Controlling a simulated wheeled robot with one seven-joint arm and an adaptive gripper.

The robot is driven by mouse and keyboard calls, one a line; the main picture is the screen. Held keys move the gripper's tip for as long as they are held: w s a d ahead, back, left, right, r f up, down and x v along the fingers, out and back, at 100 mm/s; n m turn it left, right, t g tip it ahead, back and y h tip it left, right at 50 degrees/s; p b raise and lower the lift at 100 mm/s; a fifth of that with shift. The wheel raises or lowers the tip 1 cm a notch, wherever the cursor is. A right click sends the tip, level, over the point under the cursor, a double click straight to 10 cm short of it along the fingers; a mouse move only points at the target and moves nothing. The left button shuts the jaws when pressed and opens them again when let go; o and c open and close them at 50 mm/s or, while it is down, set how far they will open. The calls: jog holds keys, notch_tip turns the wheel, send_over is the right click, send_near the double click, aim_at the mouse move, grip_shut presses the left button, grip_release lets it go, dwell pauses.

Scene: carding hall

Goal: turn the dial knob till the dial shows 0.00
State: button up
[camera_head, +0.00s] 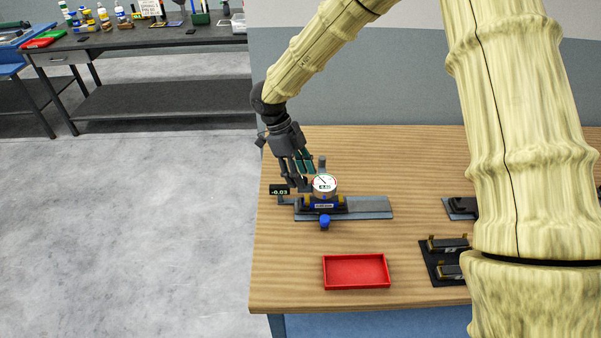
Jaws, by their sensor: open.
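The dial gauge (325,183) has a round white face with a dark needle. It stands on a grey fixture plate (372,208) on the wooden bench. A small black readout (280,190) to its left shows -0.03 in green. A blue knob (324,221) sticks out at the front of the fixture; I cannot tell whether it is the dial knob. My gripper (304,178) points down just left of the dial, with its fingers open. I cannot tell whether a finger touches the dial. The fingers partly cover the fixture's back left.
A red tray (356,271) lies empty at the bench's front. Black holders (446,258) with metal parts stand to the right, partly behind my arm. The wooden bench (420,155) is clear behind the fixture. A far table (140,38) carries bottles and tools.

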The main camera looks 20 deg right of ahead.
jog(key=shift+d+f, duration=0.2)
jog(key=shift+f, duration=0.4)
jog(key=shift+s, duration=0.1)
jog(key=shift+c, duration=0.9)
grip_shut()
